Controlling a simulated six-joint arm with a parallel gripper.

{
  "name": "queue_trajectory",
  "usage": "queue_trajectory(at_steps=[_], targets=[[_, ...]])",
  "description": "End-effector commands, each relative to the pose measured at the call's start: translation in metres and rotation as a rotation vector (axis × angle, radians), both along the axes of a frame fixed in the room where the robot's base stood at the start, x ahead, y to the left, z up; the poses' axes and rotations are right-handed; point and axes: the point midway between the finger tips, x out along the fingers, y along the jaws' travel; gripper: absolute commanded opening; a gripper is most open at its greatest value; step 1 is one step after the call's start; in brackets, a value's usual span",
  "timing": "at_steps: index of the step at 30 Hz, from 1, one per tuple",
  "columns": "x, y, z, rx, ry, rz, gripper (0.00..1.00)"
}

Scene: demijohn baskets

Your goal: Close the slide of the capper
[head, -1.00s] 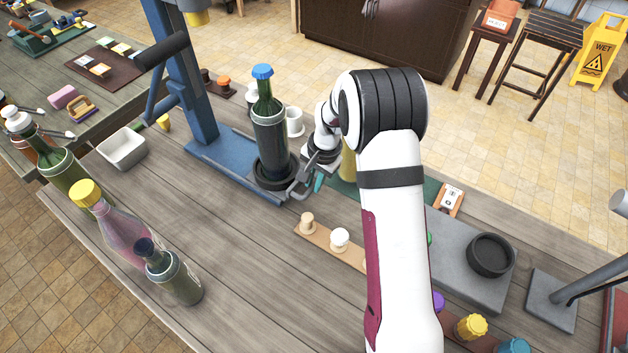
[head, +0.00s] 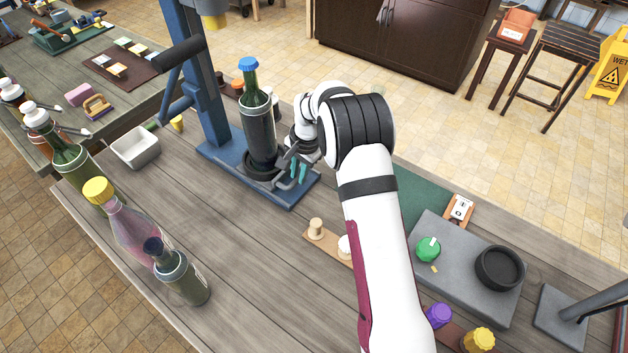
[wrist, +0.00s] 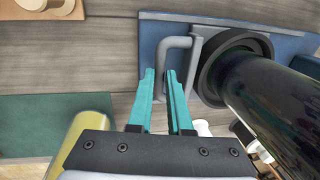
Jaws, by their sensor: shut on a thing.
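The capper (head: 206,95) is a blue upright press with a black-gripped lever and a flat blue base. On its base, a green bottle with a blue cap (head: 248,64) stands upright in a dark sleeve, set in the slide's round black cup (head: 254,178). In the wrist view the cup (wrist: 207,82) and dark sleeve (wrist: 275,110) are at the right. My gripper (head: 298,170) is at the slide's front. Its teal fingers (wrist: 163,75) are shut on the grey slide handle (wrist: 163,47), one on each side of its bar. The bottle stands short of the column.
A wooden strip with stoppers (head: 316,229) lies in front of the base. A grey slab (head: 450,285) with a black ring is at the right. The table's middle left is clear.

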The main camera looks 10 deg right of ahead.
Motion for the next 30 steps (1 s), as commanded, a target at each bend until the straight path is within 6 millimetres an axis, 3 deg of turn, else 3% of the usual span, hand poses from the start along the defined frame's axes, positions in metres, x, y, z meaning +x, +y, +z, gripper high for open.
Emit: queue_trajectory(at_steps=[12, 23, 24, 28, 30], targets=[[0.042, 0.042, 0.000, 0.001, -0.001, 0.000, 0.00], [0.051, 0.052, 0.000, 0.001, 0.001, 0.000, 0.00], [0.051, 0.052, 0.000, 0.001, 0.001, 0.000, 0.23], [0.051, 0.052, 0.000, 0.000, 0.000, 0.000, 0.46], [0.051, 0.052, 0.000, 0.000, 0.000, 0.000, 0.47]])
